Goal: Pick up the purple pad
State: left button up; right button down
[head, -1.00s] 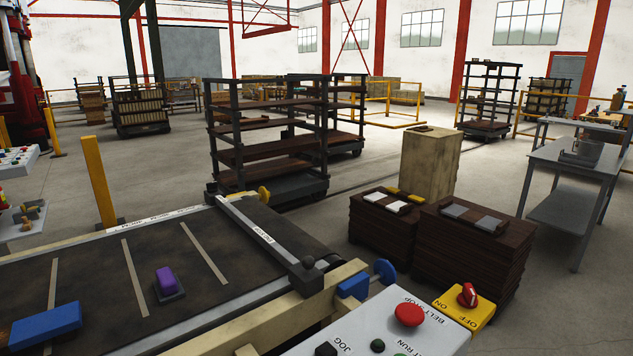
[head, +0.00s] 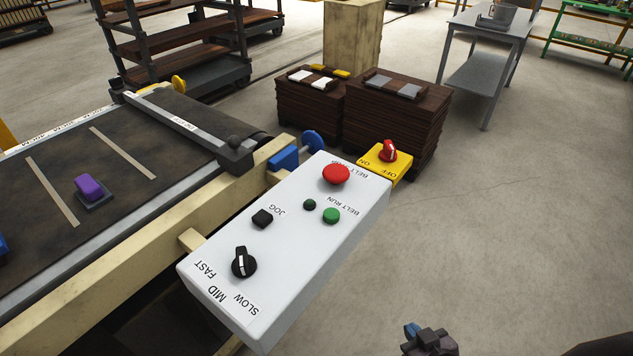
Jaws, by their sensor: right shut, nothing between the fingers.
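The purple pad (head: 89,186) sits on a small dark grey base (head: 96,201) on the dark conveyor belt (head: 130,185), between two pale cross lines in the head view. My right gripper (head: 428,340) shows only in part at the bottom edge, right of centre. It is shut and empty, over the bare floor and far from the pad, with the control box between them. My left gripper is not in view.
A white control box (head: 300,255) with buttons and a knob stands beside the belt's tan rail (head: 150,260). A yellow switch box (head: 385,162) adjoins it. A blue object (head: 2,250) is cut by the left edge. Brown stacks (head: 400,125) stand behind; right floor is clear.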

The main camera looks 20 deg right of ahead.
aim_at(93, 195)
jog(key=u, duration=1.25)
jog(key=k+j+u, duration=0.1)
jog(key=k+u, duration=0.25)
jog(key=u, duration=0.15)
jog(key=k+j+u, duration=0.2)
jog(key=u, duration=0.25)
jog(key=k, duration=0.1)
